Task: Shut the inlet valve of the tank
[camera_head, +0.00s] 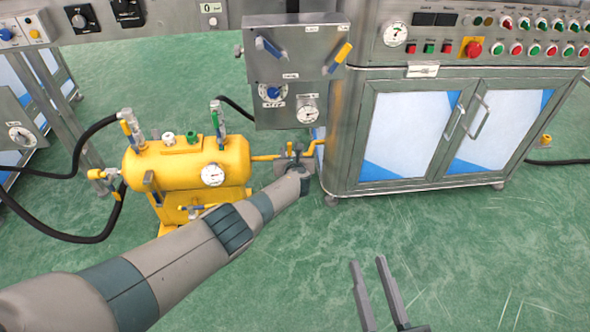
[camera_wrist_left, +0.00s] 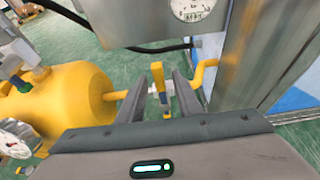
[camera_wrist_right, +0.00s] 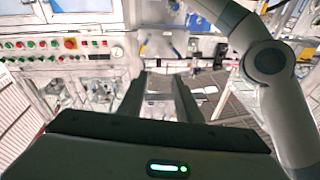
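The yellow tank (camera_head: 190,160) stands left of the steel cabinet and carries a round gauge (camera_head: 213,175). A yellow pipe (camera_head: 264,158) runs from its right end toward the cabinet. On this pipe is a valve with a yellow lever (camera_wrist_left: 158,76). In the left wrist view the lever stands between the fingers of my left gripper (camera_wrist_left: 159,88), with gaps showing on both sides. The gripper is open; in the head view my wrist largely hides its fingers. My right gripper (camera_head: 369,264) is open and empty over the floor, away from the tank.
A steel control box (camera_head: 297,75) with levers hangs above the pipe. The steel cabinet (camera_head: 350,120) stands close to the right. Black hoses (camera_head: 75,238) run at the tank's left, near another yellow-handled valve (camera_head: 101,175). The green floor in front is clear.

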